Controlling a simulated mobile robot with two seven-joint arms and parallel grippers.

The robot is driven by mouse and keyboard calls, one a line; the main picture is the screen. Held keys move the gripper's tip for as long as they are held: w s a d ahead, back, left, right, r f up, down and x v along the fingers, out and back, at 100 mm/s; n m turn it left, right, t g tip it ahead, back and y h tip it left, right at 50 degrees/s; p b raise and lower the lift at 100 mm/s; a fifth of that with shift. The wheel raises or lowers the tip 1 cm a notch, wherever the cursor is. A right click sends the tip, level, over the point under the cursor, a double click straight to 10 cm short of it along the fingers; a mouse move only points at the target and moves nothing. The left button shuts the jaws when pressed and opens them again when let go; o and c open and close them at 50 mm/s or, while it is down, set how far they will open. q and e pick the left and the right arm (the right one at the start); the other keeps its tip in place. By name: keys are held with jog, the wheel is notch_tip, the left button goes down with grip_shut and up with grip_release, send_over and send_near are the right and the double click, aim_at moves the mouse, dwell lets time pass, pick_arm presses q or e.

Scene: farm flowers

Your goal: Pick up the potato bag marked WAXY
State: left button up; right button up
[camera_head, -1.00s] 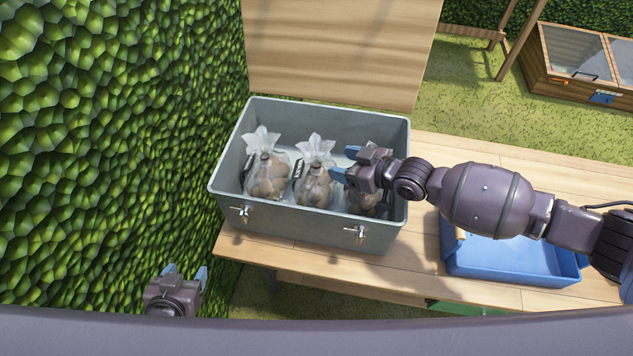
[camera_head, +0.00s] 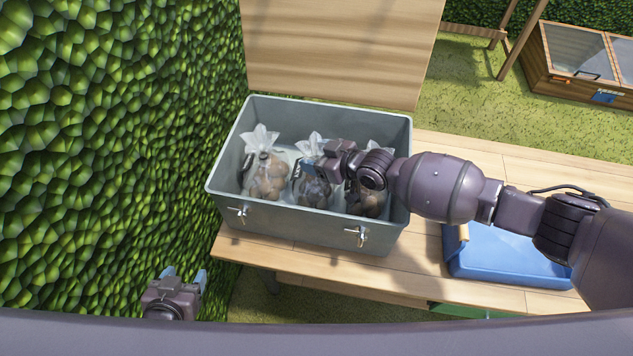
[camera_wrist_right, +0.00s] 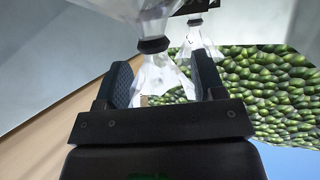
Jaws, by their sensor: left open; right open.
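Three clear bags of potatoes stand in a grey metal box (camera_head: 290,219): a left bag (camera_head: 266,176), a middle bag (camera_head: 310,190) and a right bag (camera_head: 366,201). I cannot read WAXY on any of them. My right gripper (camera_head: 312,168) is open at the upper part of the middle bag. In the right wrist view, a clear bag neck with a dark tie (camera_wrist_right: 153,46) lies between or just beyond the open fingers (camera_wrist_right: 160,85); I cannot tell if they touch it. My left gripper (camera_head: 185,275) is open and empty at the lower left, outside the box.
The box stands on a wooden table (camera_head: 430,255) with a wooden board (camera_head: 340,50) upright behind it. A blue tray (camera_head: 500,262) lies to the right, under my right arm. A green hedge (camera_head: 110,130) rises close on the left.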

grip_shut()
jog(key=shift+r, duration=0.1)
dwell(0.4)
